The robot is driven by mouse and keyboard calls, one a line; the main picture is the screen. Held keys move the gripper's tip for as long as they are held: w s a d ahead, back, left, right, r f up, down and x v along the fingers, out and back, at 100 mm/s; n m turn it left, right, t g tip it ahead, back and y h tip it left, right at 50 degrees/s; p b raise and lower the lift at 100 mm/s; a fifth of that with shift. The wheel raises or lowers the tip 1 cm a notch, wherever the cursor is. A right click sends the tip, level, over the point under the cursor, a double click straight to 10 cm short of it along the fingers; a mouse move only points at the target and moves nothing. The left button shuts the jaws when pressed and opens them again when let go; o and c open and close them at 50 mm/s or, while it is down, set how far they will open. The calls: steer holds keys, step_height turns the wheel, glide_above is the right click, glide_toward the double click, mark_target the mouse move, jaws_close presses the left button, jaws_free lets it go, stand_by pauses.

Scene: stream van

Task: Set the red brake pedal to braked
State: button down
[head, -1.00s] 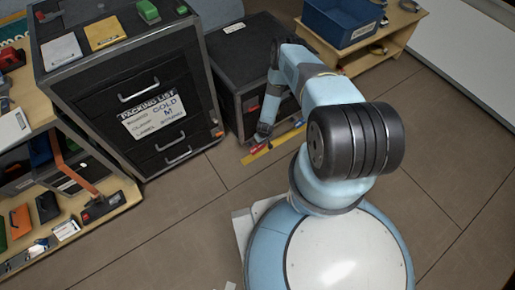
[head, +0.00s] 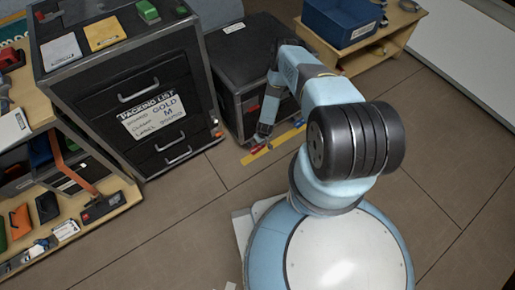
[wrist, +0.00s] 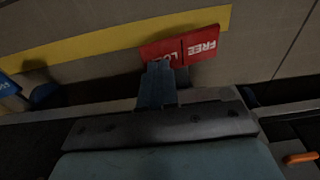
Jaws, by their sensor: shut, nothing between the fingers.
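The red brake pedal (wrist: 182,48) shows in the wrist view as a red plate with white lettering, "FREE" and part of another word. In the head view its red end (head: 258,149) shows low at the front of the black case, by the yellow floor strip. My gripper (wrist: 160,68) is shut and empty, its fingertips at the pedal's lower edge in the picture, covering part of the lettering. I cannot tell whether they touch it. In the head view my gripper (head: 262,136) is low beside the case, just above the pedal.
The black case (head: 247,60) stands behind my gripper, and a drawer cabinet (head: 125,85) is to the left. The yellow strip (wrist: 120,36) lies on the floor beyond the pedal. An orange handle (wrist: 300,158) is at the wrist view's right. Open floor (head: 160,235) lies in front.

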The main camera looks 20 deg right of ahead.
steer(key=shift+f, duration=0.85)
stand_by(0.6)
steer(key=shift+r, duration=3.55)
